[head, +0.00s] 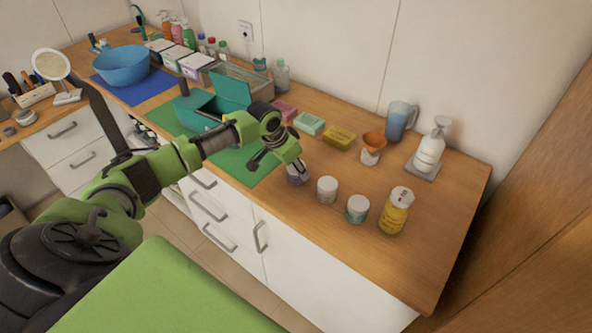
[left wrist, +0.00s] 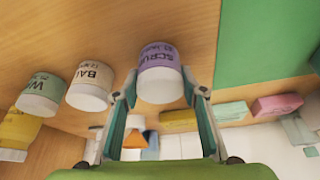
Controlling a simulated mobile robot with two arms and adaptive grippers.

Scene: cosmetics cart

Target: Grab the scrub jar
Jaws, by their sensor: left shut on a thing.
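The scrub jar (head: 297,179) stands on the wooden counter near its front edge, mostly covered by my gripper in the head view. In the left wrist view the jar (left wrist: 159,62) has a purple label reading "SCRUB" and a white lid, and it sits between the two fingertips. My left gripper (head: 292,166) is shut on the jar; its fingers also show in the left wrist view (left wrist: 160,88). I cannot tell any gap between the jar and the counter. My right gripper is in neither view.
A white jar (head: 327,190), a teal-labelled jar (head: 357,209) and a yellow bottle (head: 395,212) stand to the right. A teal box (head: 205,108) sits on a green mat (head: 243,171).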

